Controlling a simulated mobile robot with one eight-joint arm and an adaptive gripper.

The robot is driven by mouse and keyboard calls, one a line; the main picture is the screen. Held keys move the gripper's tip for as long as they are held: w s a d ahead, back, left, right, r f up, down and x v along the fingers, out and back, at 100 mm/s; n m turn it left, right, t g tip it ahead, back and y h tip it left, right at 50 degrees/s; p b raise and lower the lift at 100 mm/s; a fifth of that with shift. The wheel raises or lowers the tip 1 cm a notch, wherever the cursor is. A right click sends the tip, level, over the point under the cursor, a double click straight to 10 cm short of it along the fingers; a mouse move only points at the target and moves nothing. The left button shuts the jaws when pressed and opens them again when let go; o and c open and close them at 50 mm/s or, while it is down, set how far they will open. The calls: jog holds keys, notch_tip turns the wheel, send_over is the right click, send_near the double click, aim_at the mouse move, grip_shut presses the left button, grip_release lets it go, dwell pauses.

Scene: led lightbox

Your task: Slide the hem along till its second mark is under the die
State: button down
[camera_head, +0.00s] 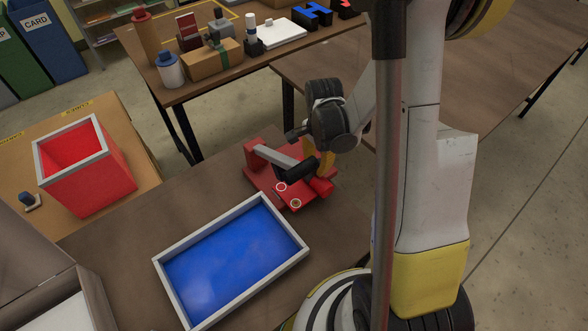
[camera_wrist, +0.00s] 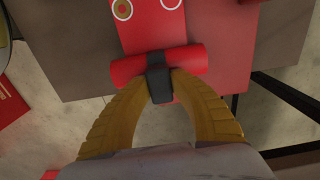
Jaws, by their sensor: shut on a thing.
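The hem looks to be the red strip (camera_wrist: 147,28) with two ring marks, ending in a red roll (camera_wrist: 115,70) with a dark tab (camera_wrist: 160,85). My gripper (camera_wrist: 161,80) is shut on that tab, with its yellow fingers on either side. In the head view the red roll (camera_head: 321,187) lies at the right end of a red press (camera_head: 262,179). One pale ring mark (camera_head: 281,187) and one yellowish ring mark (camera_head: 295,203) show there, in front of the press's dark cylinder (camera_head: 294,170). I cannot make out the die; the cylinder and arm may hide it.
A grey-rimmed blue tray (camera_head: 210,236) sits on the table in front of the press. A red bin (camera_head: 88,180) stands on a lower surface at left. A back table (camera_head: 205,85) holds a carton and several small things. Bare tabletop (camera_head: 180,200) lies left of the press.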

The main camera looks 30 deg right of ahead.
jog(key=shift+s, duration=0.45)
jog(key=c, duration=1.1)
grip_release()
jog(key=shift+d, duration=0.1)
notch_tip(320, 180, up, 12)
